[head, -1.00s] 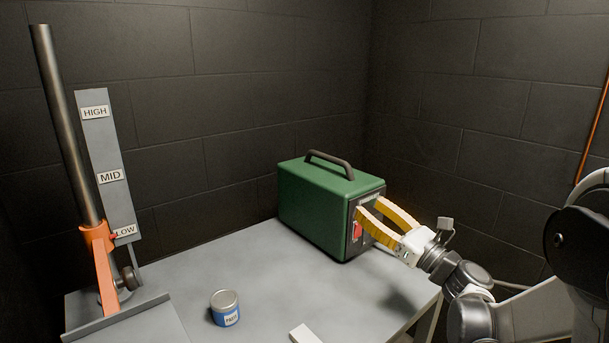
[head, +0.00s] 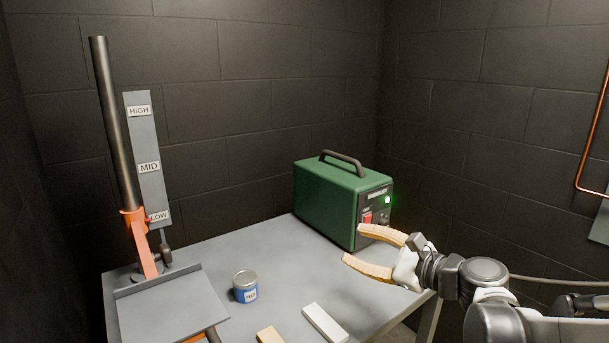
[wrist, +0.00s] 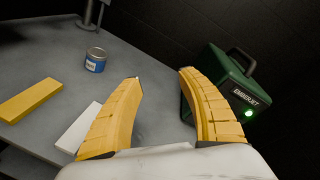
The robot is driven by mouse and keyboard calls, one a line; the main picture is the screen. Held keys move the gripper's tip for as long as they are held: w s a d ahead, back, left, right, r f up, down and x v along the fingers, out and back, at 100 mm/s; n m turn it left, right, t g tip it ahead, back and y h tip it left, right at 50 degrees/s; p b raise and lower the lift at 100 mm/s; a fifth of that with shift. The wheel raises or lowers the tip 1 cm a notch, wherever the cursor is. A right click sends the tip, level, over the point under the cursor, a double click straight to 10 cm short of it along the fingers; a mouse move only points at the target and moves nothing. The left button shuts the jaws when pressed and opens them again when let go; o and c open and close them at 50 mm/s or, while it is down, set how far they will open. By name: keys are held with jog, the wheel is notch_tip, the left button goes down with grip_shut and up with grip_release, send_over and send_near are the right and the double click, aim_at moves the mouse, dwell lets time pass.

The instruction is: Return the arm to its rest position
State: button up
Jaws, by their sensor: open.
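My gripper (head: 352,245) is open and empty, its two yellow fingers spread above the table's right part, in front of the green box. The fingers also show in the wrist view (wrist: 160,75), with bare table between them. My arm reaches in from the right in the head view. The green box (head: 325,195) has a black handle, a red switch (head: 367,218) and a lit green lamp (head: 387,200) on its front. It also shows at the right of the wrist view (wrist: 240,95). The fingers appear apart from it.
A blue can (head: 245,287), a white block (head: 325,324) and a yellow block (head: 269,335) lie on the grey table (head: 200,258). At left stands a post (head: 112,120) with an orange clamp and a plate marked HIGH, MID, LOW. Dark block walls close the back and right.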

jog(key=s+d+f+n+g+h, duration=0.1)
jog(key=s+d+f+n+h, duration=0.1)
jog(key=s+n, duration=0.4)
jog(key=s+d+f+n+g+h, duration=0.2)
jog(key=s+d+f+n+h, duration=0.1)
jog(key=s+n, duration=0.4)
jog(key=s+d+f+n+g+h, duration=0.1)
jog(key=s+f+n+h, duration=0.4)
jog(key=s, duration=0.5)
jog(key=shift+s+d+n+g+h, duration=0.35)
jog(key=shift+d+n, duration=0.3)
jog(key=shift+n, duration=0.25)
jog(key=shift+w, duration=0.1)
